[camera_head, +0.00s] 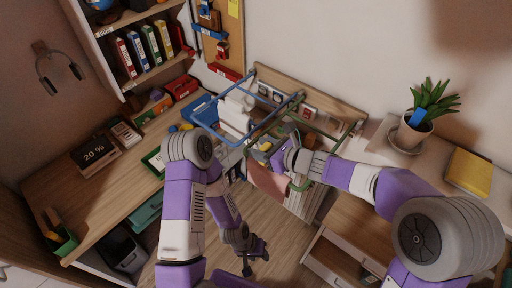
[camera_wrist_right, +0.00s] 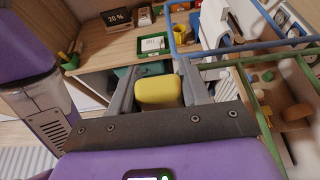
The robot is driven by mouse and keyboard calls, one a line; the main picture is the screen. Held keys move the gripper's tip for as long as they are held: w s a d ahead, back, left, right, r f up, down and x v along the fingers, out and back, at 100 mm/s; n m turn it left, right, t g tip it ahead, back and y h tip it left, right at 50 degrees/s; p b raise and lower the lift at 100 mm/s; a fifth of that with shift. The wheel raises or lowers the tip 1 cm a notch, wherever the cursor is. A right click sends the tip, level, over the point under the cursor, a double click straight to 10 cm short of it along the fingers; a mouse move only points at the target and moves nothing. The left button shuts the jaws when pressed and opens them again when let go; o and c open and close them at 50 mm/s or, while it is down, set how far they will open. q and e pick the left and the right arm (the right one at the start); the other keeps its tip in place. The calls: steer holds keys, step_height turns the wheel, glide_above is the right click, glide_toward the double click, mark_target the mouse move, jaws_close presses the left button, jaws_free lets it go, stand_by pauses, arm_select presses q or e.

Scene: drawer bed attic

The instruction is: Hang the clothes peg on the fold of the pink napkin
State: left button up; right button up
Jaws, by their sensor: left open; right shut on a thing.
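The pink napkin (camera_head: 266,180) hangs from the rack, partly covered by my right gripper and arm in the head view. My right gripper (camera_head: 272,157) is close above and beside it. In the right wrist view, my right gripper (camera_wrist_right: 158,90) is shut on a yellow blocky thing, which looks like the clothes peg (camera_wrist_right: 158,93); its shape is seen only end-on. I cannot tell whether the peg touches the napkin. My left gripper (camera_head: 256,252) is open and empty, low over the floor, well away from the napkin.
The rack has blue (camera_head: 207,121) and green (camera_head: 333,134) rails close to my right gripper. A potted plant (camera_head: 415,128) stands on the right ledge. Wooden floor (camera_head: 277,235) is free below.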

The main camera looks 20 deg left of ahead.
steer(key=shift+w+d+r+p, duration=0.1)
steer(key=shift+w+d+p, duration=0.1)
steer(key=shift+w+p, duration=0.35)
steer(key=shift+w+d+r+p, duration=0.1)
steer(key=shift+w+d+p, duration=0.1)
steer(key=shift+w+p, duration=0.3)
steer(key=shift+w+f+b, duration=0.1)
steer(key=shift+f+b, duration=0.3)
step_height(320, 180, down, 4)
steer(key=b, duration=0.5)
steer(key=o, duration=1.1)
